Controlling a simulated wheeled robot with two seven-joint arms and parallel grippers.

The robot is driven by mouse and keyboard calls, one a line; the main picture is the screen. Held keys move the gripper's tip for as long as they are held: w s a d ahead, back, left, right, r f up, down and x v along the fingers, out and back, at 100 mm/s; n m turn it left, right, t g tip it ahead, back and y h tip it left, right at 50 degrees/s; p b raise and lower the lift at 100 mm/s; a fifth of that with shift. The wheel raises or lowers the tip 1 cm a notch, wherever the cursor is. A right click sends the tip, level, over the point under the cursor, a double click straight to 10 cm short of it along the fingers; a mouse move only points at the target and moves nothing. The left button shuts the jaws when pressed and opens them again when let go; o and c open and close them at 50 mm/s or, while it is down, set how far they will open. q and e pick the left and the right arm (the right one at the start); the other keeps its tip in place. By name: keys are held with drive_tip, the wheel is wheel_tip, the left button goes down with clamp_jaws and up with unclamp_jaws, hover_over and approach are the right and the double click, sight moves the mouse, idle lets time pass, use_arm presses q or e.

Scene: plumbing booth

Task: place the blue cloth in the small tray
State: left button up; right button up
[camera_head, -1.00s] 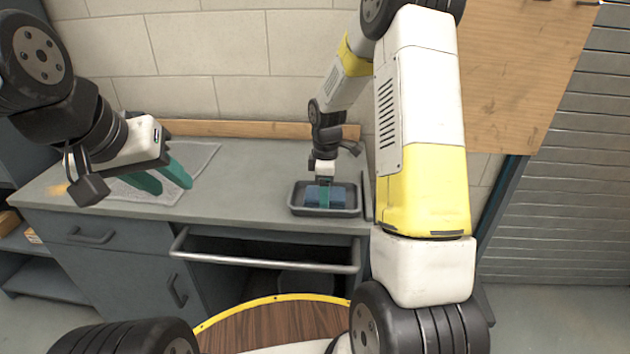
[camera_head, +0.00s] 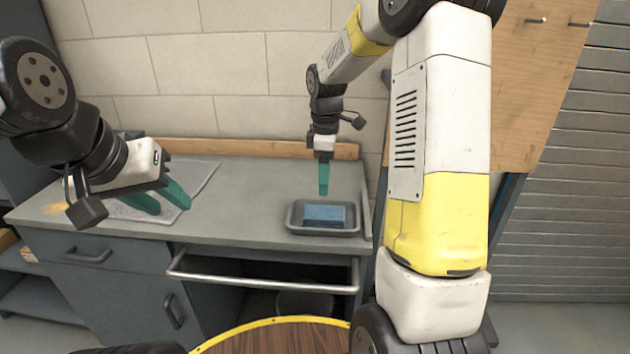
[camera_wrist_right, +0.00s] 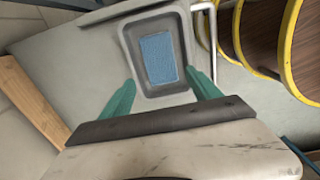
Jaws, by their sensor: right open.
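The blue cloth (camera_head: 324,214) lies folded inside the small dark tray (camera_head: 293,230) on the counter. In the right wrist view the cloth (camera_wrist_right: 158,58) lies flat on the floor of the tray (camera_wrist_right: 129,48), within its rim. My right gripper (camera_head: 323,190) is above the tray, apart from the cloth. In the right wrist view its two green fingers (camera_wrist_right: 163,88) are spread with nothing between them. My left gripper (camera_head: 168,205) hangs over the left part of the counter, its two green fingers apart and nothing seen between them.
A light grey mat (camera_head: 200,178) lies on the counter under my left gripper. A metal rail (camera_head: 265,285) runs along the counter's front. A round wooden top with a yellow rim (camera_head: 275,338) is in front. The counter between mat and tray is clear.

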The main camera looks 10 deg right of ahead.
drive_tip(key=s+r+m+t, duration=0.2)
drive_tip(key=s+r+m, duration=0.2)
drive_tip(key=s, duration=0.4)
drive_tip(key=s+a+r+m+t+y, duration=0.1)
drive_tip(key=s+r+m+t, duration=0.1)
drive_tip(key=s+r+m, duration=0.3)
drive_tip(key=s+a+r+m+t+y, duration=0.1)
drive_tip(key=s+r+m, duration=0.3)
drive_tip(key=s, duration=0.7)
drive_tip(key=shift+r+m+t, duration=0.25)
drive_tip(key=shift+m+t, duration=0.35)
